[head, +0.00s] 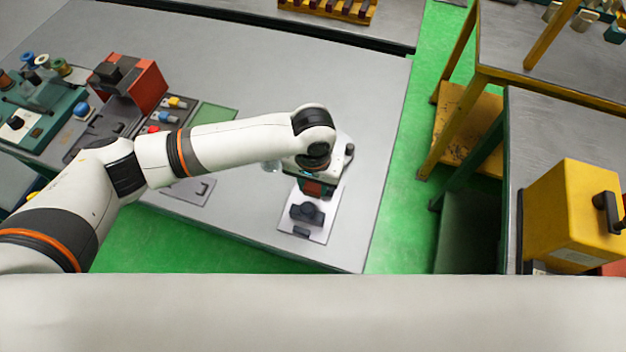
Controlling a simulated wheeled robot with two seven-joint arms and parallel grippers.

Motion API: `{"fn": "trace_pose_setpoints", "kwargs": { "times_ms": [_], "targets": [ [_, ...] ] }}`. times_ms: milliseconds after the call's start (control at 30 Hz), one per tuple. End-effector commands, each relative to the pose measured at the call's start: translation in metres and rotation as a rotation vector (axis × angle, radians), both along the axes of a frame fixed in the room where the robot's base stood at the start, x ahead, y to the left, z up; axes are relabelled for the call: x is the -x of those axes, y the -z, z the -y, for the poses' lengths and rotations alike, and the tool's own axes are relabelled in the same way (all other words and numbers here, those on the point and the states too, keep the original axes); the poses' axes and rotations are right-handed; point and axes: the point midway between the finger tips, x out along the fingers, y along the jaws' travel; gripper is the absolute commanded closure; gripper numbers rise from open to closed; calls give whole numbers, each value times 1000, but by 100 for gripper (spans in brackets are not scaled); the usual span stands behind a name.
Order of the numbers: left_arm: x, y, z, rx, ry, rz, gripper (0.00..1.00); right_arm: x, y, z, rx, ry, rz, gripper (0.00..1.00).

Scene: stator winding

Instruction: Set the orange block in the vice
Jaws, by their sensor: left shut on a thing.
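My left arm comes in from the left, and its gripper (315,180) points down near the right side of the grey table. It is shut on a small red-orange block (316,188), mostly hidden by the wrist and fingers. Just in front of it, a dark vice (306,212) stands on a pale plate (320,232) near the table's front edge. The block appears at the back of the vice; I cannot tell whether they touch or how high the block is. My right gripper is out of view.
A red-and-black machine (135,82), a teal device (40,105) and several small coloured parts stand on the left of the table (260,65). A yellow box (565,215) stands on a bench at right. Green floor (400,215) lies between.

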Motion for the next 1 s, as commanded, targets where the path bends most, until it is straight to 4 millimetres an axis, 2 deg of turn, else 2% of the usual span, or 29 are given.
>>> {"fn": "trace_pose_setpoints", "kwargs": {
  "times_ms": [333, 1000],
  "targets": [
    [0, 2, 0, 0, 0, 0, 85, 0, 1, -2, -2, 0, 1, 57],
    [0, 20, 1, 1, -1, 1, 85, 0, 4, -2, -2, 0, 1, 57]
  ]
}}
